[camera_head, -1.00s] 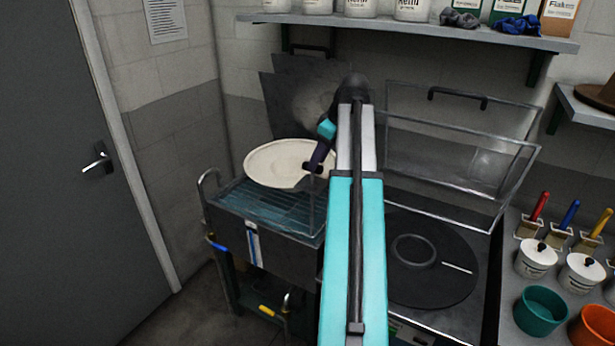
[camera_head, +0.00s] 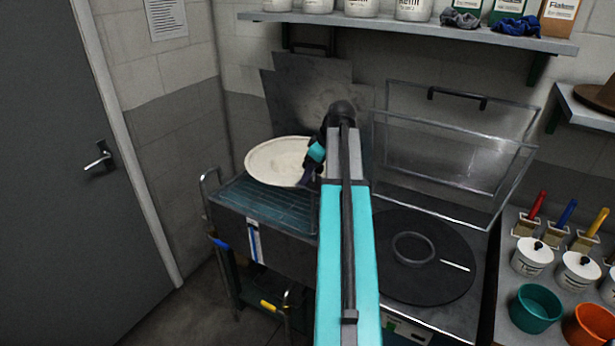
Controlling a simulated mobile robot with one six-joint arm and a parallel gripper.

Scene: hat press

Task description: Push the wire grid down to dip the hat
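A cream hat (camera_head: 272,161), seen as a wide pale oval, lies over the back of the tank on the left. The wire grid (camera_head: 255,205) shows as dark bluish bars across the top of the metal tank (camera_head: 265,236), in front of the hat. How deep the grid sits and whether liquid covers it I cannot tell. My gripper (camera_head: 307,181) is at the right edge of the hat, pointing down and left. My arm hides its fingers in part, along with the tank's right end. I cannot tell whether it touches the hat or grid.
A round dark plate with a ring (camera_head: 414,248) lies right of my arm, with a raised clear framed lid (camera_head: 455,150) behind it. A shelf (camera_head: 420,26) overhangs the back. Pots, bowls and brushes crowd the right counter (camera_head: 508,215). A door stands at left.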

